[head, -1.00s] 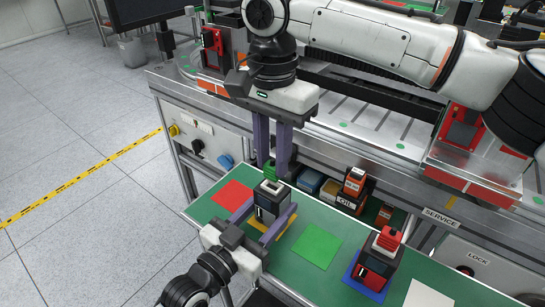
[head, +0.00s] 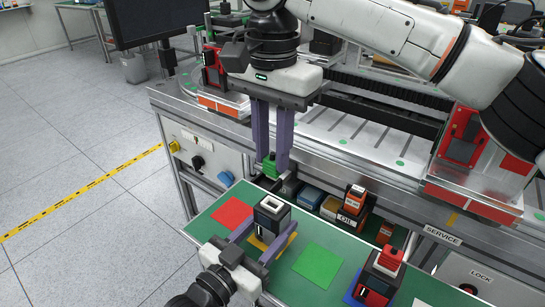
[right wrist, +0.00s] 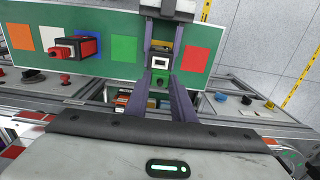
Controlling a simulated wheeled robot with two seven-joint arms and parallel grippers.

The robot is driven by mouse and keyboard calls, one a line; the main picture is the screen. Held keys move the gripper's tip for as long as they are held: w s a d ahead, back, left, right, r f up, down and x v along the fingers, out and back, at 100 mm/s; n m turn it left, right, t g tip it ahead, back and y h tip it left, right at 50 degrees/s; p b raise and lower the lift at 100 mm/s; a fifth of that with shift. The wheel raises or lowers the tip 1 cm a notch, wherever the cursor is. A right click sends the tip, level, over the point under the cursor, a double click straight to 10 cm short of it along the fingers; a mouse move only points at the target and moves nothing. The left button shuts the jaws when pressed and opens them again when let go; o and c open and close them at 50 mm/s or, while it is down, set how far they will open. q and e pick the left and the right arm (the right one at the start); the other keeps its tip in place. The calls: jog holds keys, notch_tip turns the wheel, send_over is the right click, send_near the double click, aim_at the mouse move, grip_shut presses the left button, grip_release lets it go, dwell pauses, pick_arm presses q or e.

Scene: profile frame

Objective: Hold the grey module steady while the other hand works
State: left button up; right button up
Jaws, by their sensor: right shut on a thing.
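The grey module (head: 270,224), dark-bodied with a pale square top, stands on the yellow patch of the green work mat (head: 206,218). In the right wrist view the module (right wrist: 160,63) shows from above. My left gripper (head: 272,232) has its purple fingers on either side of the module and appears shut on it. My right gripper (head: 270,160) points down and is shut on a small green piece (head: 268,168), above and apart from the module. The green piece also shows between the fingers in the right wrist view (right wrist: 152,77).
A red-and-black module (head: 378,277) stands on a blue patch to the right. Red (head: 232,213) and green (head: 317,264) patches lie bare. Small bins and an orange box (head: 353,199) stand behind the mat, below the metal bench edge.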

pick_arm(q)
jog(key=o, duration=1.3)
